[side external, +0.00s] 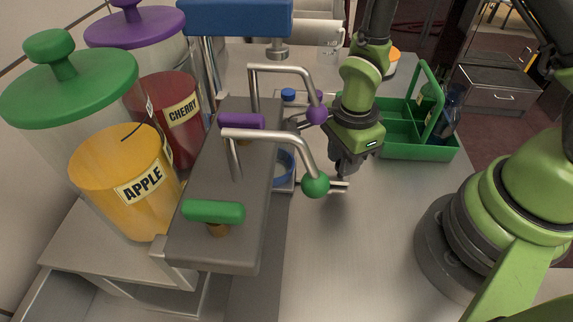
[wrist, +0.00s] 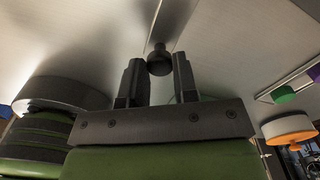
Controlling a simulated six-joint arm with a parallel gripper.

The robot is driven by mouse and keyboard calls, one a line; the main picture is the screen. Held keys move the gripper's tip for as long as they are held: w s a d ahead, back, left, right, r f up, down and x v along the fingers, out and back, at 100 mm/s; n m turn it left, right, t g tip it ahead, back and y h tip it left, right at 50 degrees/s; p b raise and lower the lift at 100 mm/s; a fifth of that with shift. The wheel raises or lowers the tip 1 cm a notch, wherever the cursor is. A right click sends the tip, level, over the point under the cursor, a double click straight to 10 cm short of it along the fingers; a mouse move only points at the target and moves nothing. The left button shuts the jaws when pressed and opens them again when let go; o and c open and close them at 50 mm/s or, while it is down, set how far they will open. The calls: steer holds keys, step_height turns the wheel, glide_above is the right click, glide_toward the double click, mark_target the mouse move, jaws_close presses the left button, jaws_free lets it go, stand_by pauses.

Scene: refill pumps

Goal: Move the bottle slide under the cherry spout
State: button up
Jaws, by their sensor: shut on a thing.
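The cherry jar (side external: 170,115) has a purple lid, and its spout ends in a purple ball (side external: 317,113). The apple jar (side external: 125,185) has a green lid; its spout ends in a green ball (side external: 316,184). The bottle slide (side external: 338,186) shows only in part behind the spouts, with a blue-rimmed round piece (side external: 284,167) beside the green spout's arm. In the wrist view, a dark knob (wrist: 159,62) sits between my gripper's fingertips (wrist: 158,72), and my gripper is shut on it. In the side view my gripper (side external: 345,168) points down, right of the spouts; its fingertips are hard to see.
A green divided caddy (side external: 420,150) with a handle stands behind and right of my gripper, holding dark bottles. A blue cap (side external: 288,94) shows behind the purple spout. The pump block (side external: 225,170) stands left.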

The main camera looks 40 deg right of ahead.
steer(key=shift+s+a, duration=3.15)
steer(key=o, duration=0.9)
steer(key=shift+c, duration=0.2)
steer(key=shift+r, duration=0.15)
